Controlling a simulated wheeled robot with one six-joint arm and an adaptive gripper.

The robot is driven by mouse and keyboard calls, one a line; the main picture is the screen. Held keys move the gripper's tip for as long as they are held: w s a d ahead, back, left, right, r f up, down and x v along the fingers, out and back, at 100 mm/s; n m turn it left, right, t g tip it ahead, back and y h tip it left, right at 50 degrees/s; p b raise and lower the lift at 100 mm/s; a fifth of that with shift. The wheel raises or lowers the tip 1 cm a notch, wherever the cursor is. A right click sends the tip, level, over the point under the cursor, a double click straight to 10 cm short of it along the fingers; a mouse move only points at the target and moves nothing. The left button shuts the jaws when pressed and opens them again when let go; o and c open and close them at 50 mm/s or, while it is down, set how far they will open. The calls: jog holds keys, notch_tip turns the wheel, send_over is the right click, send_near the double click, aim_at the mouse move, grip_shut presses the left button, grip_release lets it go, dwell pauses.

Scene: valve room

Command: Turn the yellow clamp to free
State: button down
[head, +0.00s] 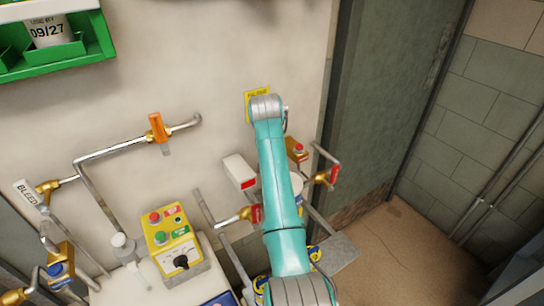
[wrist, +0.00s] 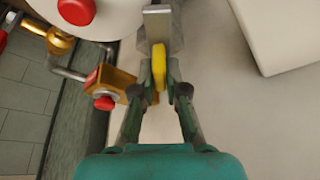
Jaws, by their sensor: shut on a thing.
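In the wrist view, the yellow clamp (wrist: 159,60) is a narrow yellow piece, upright in the picture, between the two fingers of my gripper (wrist: 159,82). The fingers are shut on it. A grey metal piece (wrist: 160,28) lies just beyond the fingertips, against the clamp's far end. I cannot tell how the two are joined. In the head view, my teal arm covers the gripper and the clamp.
In the wrist view, a brass block with a red knob (wrist: 105,103) is close left of the fingers, and a pale box (wrist: 285,35) is at upper right. In the head view, a yellow control box (head: 172,236) and an orange-handled valve (head: 157,128) are left of my arm.

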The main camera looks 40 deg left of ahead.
jog(key=m+h, duration=0.2)
jog(key=m, duration=0.3)
jog(key=shift+m+h, duration=0.9)
jog(key=shift+m, duration=1.4)
jog(key=c, duration=1.2)
grip_release()
jog(key=v, duration=1.2)
